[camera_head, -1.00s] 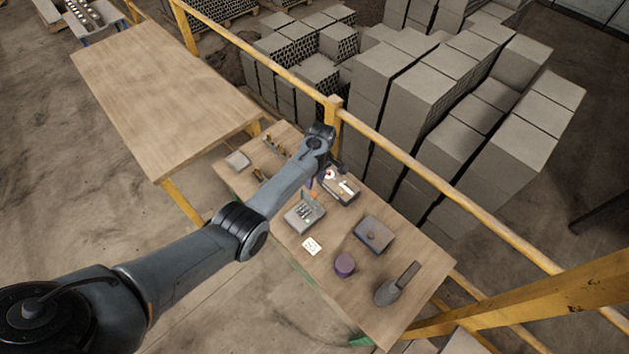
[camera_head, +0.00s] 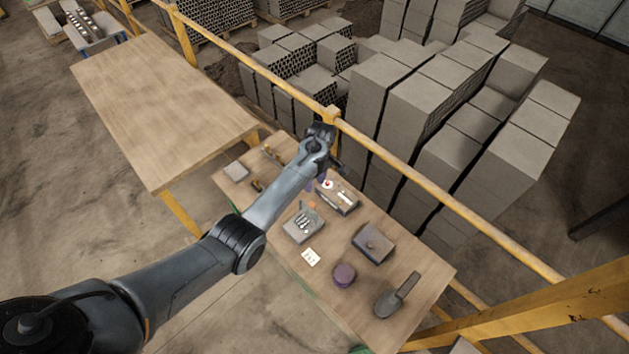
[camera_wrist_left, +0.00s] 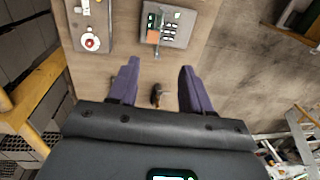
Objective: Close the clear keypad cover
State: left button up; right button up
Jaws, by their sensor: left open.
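The keypad box (camera_head: 302,227) is a small grey unit with pale keys on the workbench; in the left wrist view the keypad (camera_wrist_left: 172,24) lies at the top, right of centre. Its clear cover is hard to make out; it seems to stand raised at the box's far edge. My left gripper (camera_head: 313,184) is just beyond the keypad in the head view, partly hidden by its own wrist. In the left wrist view its two purple fingers (camera_wrist_left: 158,68) are spread with nothing between them. My right gripper is not seen.
A box with a red button (camera_head: 328,184) stands beyond the keypad, near the fingers. A white card (camera_head: 311,257), a purple round tin (camera_head: 344,275), a dark box (camera_head: 373,243) and a trowel (camera_head: 389,301) lie nearer. A yellow rail (camera_head: 400,165) runs behind the bench.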

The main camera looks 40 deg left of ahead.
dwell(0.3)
pick_arm(q)
notch_tip(320, 180, up, 11)
jog(key=w+b, duration=0.1)
jog(key=b, duration=0.1)
jog(key=shift+w+f, duration=0.15)
jog(key=shift+w, duration=0.05)
jog(key=shift+d, duration=0.1)
